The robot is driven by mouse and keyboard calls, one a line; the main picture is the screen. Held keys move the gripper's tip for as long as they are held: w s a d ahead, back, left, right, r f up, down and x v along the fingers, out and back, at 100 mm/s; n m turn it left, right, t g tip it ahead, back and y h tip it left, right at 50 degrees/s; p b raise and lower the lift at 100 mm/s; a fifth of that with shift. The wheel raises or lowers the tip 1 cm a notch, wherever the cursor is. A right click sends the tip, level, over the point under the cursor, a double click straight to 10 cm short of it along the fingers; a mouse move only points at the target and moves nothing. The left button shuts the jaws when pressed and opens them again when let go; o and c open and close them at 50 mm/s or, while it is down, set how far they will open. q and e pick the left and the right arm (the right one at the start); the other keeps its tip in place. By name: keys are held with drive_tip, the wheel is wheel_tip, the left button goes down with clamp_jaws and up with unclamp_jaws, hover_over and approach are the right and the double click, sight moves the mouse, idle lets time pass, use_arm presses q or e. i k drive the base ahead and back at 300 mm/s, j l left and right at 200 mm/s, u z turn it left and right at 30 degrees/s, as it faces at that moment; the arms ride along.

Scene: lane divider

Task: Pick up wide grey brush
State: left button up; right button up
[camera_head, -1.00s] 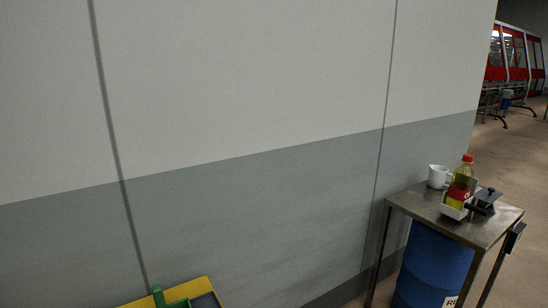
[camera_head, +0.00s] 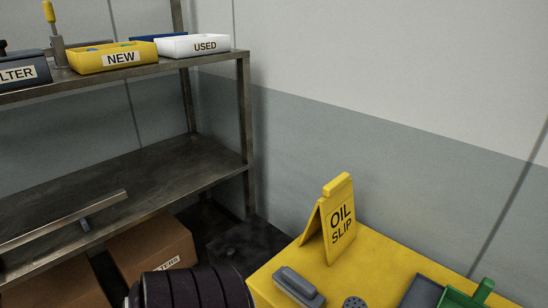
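A grey block-shaped item with a raised top (camera_head: 298,287) lies on the yellow top at the bottom centre. It may be the wide grey brush, but no bristles show, so I cannot tell for sure. Neither of my grippers is in view.
A metal shelf (camera_head: 150,160) at left holds a yellow NEW bin (camera_head: 92,58) and a white USED bin (camera_head: 176,46). Cardboard boxes (camera_head: 148,243) sit below.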

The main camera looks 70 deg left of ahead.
sight(303, 293)
drive_tip(key=k+l+u, duration=0.1)
drive_tip(key=u, duration=1.65)
drive_tip(key=k+j, duration=0.05)
drive_tip(key=j, duration=0.05)
